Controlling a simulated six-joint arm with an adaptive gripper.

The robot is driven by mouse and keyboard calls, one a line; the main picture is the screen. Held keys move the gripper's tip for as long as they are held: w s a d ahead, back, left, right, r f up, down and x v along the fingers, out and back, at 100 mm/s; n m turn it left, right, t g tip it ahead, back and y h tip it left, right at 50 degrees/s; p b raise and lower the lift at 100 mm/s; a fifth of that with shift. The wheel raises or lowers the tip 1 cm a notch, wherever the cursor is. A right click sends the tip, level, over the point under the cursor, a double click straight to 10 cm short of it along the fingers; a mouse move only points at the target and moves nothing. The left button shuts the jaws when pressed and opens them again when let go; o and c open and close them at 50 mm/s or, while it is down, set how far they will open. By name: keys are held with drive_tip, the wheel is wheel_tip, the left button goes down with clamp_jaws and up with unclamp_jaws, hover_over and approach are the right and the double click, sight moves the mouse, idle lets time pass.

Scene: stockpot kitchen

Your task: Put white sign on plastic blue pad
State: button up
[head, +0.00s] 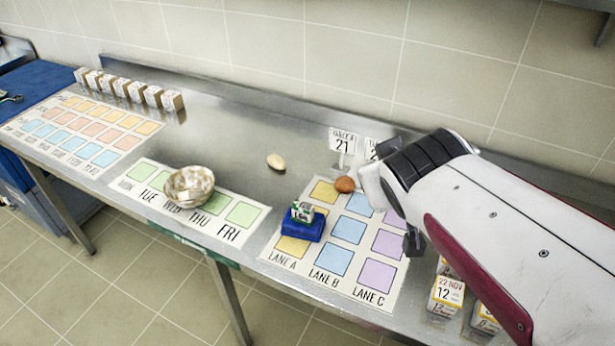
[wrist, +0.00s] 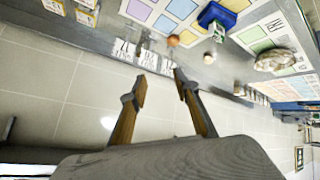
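A white sign reading 21 (head: 343,141) stands upright at the back of the counter, near the wall. A second white sign (head: 371,149) beside it is partly hidden by my arm. White signs (wrist: 148,60) also show upside down in the wrist view, beyond my fingertips. The blue pad (head: 302,229) lies on the lane sheet near LANE A, with a small green and white item (head: 302,211) on top. The pad also shows in the wrist view (wrist: 214,16). My gripper (wrist: 160,82) is open, with nothing between its fingers. My arm mostly hides it in the head view.
A brown egg (head: 344,184) sits near the signs and a pale egg (head: 276,161) lies farther left. A bowl (head: 190,186) stands on the weekday strip. Several dated boxes (head: 446,294) are at the front right. Small boxes (head: 172,101) line the back left.

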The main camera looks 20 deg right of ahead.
drive_tip(key=s+a+f+g+y, duration=0.3)
drive_tip(key=s+a, duration=0.8)
drive_tip(key=s, duration=0.1)
drive_tip(key=shift+s+a+f+y, duration=0.15)
drive_tip(key=shift+s+f+y, duration=0.15)
drive_tip(key=shift+y, duration=0.1)
